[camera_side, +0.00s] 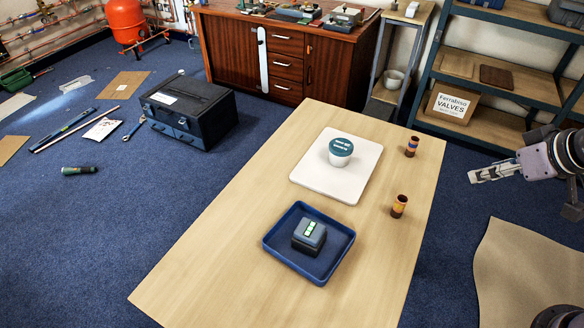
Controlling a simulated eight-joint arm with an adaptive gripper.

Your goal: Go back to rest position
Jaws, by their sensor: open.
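My gripper (484,173) is at the right edge of the view, off the right side of the wooden table (215,270). It points left, is open, and nothing shows between its fingers. It is apart from everything on the table. A white tub with a teal lid (341,150) stands upright on a white board (312,183). A dark grey box with a light and green label (309,236) sits in a blue tray (330,268).
A shelf rack (500,60) with a cardboard box marked "VALVES" (452,103) stands behind my gripper. A brown sheet (525,265) lies on the floor at right. A dark toolbox (190,110) and loose tools lie on the floor at left. The table's near left part is clear.

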